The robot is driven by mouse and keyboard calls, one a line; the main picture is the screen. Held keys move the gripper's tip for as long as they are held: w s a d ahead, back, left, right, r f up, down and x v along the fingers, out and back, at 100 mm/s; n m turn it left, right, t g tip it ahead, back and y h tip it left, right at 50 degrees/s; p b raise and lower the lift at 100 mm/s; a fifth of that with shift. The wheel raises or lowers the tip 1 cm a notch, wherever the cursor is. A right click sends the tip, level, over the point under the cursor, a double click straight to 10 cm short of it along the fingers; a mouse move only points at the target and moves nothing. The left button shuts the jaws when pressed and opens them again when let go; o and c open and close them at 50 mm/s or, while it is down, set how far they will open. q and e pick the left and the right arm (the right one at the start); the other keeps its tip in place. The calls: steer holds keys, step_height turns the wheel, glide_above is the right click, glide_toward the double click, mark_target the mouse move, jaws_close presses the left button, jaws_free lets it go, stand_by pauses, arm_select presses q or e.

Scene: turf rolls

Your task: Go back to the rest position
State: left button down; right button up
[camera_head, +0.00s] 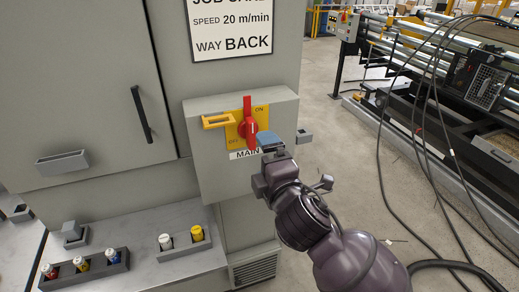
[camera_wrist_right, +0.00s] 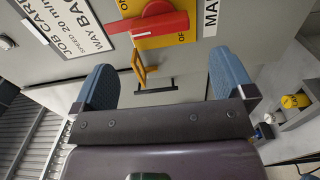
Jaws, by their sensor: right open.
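My right gripper (camera_head: 268,142) is in front of the lower right of the main switch box (camera_head: 205,165). In the right wrist view its two blue fingers stand wide apart with nothing between them (camera_wrist_right: 163,85). The red switch handle (camera_head: 247,120) stands upright on its yellow plate (camera_head: 258,113), near the ON mark. In the right wrist view the red handle (camera_wrist_right: 152,24) is beyond the fingers, with a gap to them. A yellow hasp (camera_head: 216,122) sticks out left of the handle. My left gripper is not in view.
A grey cabinet (camera_head: 90,60) with a black door handle (camera_head: 141,114) is at left. A ledge (camera_head: 195,262) below holds coloured fuse-like cylinders in holders (camera_head: 85,270). A job card (camera_head: 230,25) hangs above the switch. Machinery (camera_head: 480,80) and hanging cables (camera_head: 380,150) are at right; floor (camera_head: 330,130) lies between.

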steer(key=shift+s+d, duration=0.15)
steer(key=shift+s, duration=0.35)
steer(key=s+d+f+m+g+h, duration=0.1)
steer(key=s+d+f+m+h, duration=0.1)
steer(key=d+f+m, duration=1.25)
steer(key=s+d+f+m+g+h, duration=0.2)
steer(key=s+d+f, duration=0.3)
steer(key=s+f, duration=0.3)
steer(key=s+d+f+m+g+h, duration=0.1)
steer(key=s+d+f+m, duration=0.3)
steer(key=s+f, duration=0.5)
steer(key=shift+s+d+f+g+h, duration=0.2)
steer(key=shift+d+f+g+h, duration=0.3)
steer(key=shift+g, duration=0.3)
